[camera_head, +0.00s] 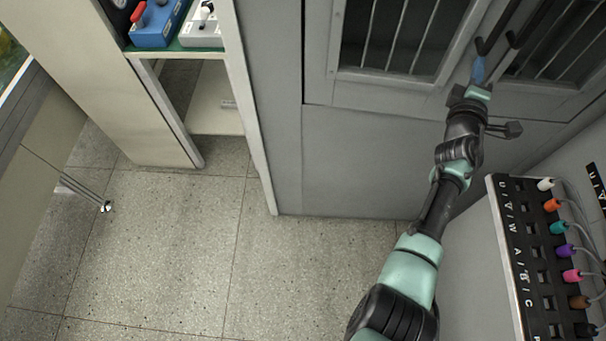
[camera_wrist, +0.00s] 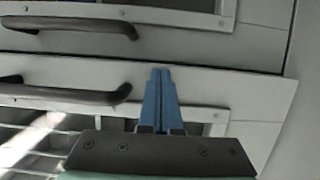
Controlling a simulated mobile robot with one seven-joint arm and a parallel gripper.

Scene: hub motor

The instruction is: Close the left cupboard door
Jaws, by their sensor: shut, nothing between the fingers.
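The grey cupboard has two doors with barred windows. The left door (camera_head: 322,60) hangs nearly flush in the head view. Its dark handle (camera_head: 494,30) stands near its free edge. The right door (camera_head: 570,97) has its own handle (camera_head: 527,27) beside it. In the wrist view, which is turned sideways, the left door (camera_wrist: 215,85) is the lower one and seems to stand slightly proud of the right door (camera_wrist: 262,45). My gripper (camera_head: 479,62) has its blue fingers shut and empty. The fingertips (camera_wrist: 161,70) are in front of the left door, beside its handle's lower end (camera_wrist: 122,92). I cannot tell whether they touch.
A panel with coloured plugs (camera_head: 535,270) stands close at my arm's right. A shelf (camera_head: 180,50) holding blue and white devices is at the left. The speckled floor (camera_head: 170,240) is clear in the middle. A metal rod-like handle (camera_head: 85,193) sticks out at the far left.

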